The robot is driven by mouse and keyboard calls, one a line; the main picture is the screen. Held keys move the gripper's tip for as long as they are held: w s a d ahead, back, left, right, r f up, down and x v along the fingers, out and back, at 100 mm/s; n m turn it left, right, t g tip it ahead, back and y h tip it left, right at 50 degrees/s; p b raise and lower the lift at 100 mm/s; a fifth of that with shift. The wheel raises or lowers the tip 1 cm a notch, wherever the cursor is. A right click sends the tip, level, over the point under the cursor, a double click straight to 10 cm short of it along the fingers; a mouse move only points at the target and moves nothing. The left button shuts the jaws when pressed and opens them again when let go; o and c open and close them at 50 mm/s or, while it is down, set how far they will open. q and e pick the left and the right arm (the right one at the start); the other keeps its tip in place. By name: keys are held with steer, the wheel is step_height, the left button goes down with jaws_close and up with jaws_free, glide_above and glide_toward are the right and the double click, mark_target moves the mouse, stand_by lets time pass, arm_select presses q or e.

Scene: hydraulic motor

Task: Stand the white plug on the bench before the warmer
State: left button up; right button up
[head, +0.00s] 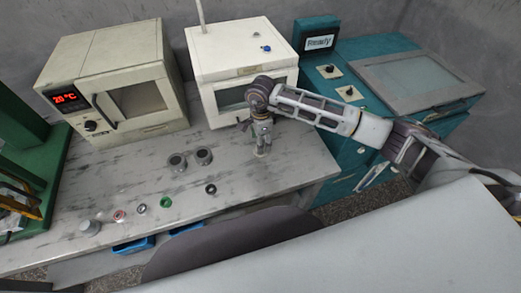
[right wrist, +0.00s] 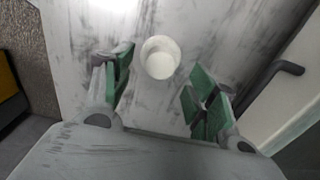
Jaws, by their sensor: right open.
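The white plug (right wrist: 161,57) shows in the right wrist view as a round white piece on the pale, streaked bench top. My right gripper (right wrist: 160,82) is open, with its green-padded fingers on either side of the plug and a visible gap to each. In the head view my right gripper (head: 261,147) points down at the bench (head: 225,185), in front of the white cabinet (head: 240,50) with a window. Only a small pale bit of the plug (head: 260,153) shows there between the fingers. My left gripper is not in view.
A beige oven (head: 115,80) with a red 20 °C display stands at the back left. Two grey round parts (head: 203,156), a green ring (head: 165,202) and several small parts lie on the bench. A teal unit (head: 345,90) stands right.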

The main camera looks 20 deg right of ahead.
step_height(320, 180, down, 4)
steer(key=shift+r+p, duration=0.25)
steer(key=shift+p, duration=0.1)
steer(key=shift+f, duration=0.25)
steer(key=shift+c, duration=0.3)
steer(key=c, duration=1.1)
steer(key=shift+r, duration=0.1)
